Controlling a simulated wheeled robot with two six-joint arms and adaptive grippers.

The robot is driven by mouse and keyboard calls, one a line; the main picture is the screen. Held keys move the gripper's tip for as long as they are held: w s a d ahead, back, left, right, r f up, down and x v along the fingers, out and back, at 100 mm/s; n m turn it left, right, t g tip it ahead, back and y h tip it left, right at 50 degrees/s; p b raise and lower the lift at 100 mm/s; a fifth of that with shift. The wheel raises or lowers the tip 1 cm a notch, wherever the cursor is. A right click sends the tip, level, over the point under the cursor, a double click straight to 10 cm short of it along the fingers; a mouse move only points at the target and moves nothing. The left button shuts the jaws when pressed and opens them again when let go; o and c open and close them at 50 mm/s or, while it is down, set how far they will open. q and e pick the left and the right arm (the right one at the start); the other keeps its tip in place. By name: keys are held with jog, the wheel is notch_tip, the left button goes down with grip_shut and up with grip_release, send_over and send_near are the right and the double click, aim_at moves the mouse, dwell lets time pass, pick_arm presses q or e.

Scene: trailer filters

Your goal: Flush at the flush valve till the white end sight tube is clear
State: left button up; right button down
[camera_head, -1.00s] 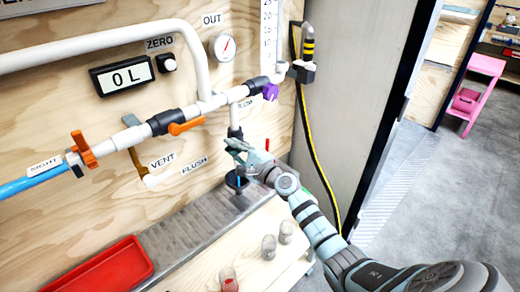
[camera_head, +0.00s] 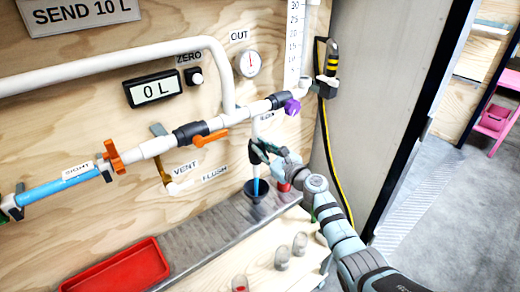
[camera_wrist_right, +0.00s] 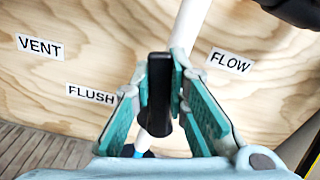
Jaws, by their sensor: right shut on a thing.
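My right gripper (camera_head: 262,150) is at the flush valve below the white pipe. In the right wrist view its teal fingers (camera_wrist_right: 168,105) are shut on the black valve handle (camera_wrist_right: 158,92). A blue stream (camera_head: 256,186) shows under the valve, above a dark funnel (camera_head: 255,196) by the grating. The sight tube (camera_head: 58,188), labelled SIGHT, runs to the lower left and looks blue along its visible length. It joins the white pipe at an orange-handled valve (camera_head: 114,157). The display (camera_head: 154,89) reads 0 L. My left gripper is out of view.
A red tray (camera_head: 118,268) lies at lower left beside the metal drain grating (camera_head: 205,238). Several small clear cups (camera_head: 300,243) stand on the wooden ledge. An orange lever (camera_head: 210,137) and a purple knob (camera_head: 292,107) sit on the pipe. A yellow-black cable hangs at right.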

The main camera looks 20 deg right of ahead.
jog(key=shift+d+m, duration=0.25)
jog(key=shift+m, duration=0.35)
jog(key=c, duration=1.5)
grip_release()
jog(key=shift+c, duration=0.2)
jog(key=shift+d, duration=0.1)
jog(key=v, duration=1.2)
jog(key=shift+w, duration=0.1)
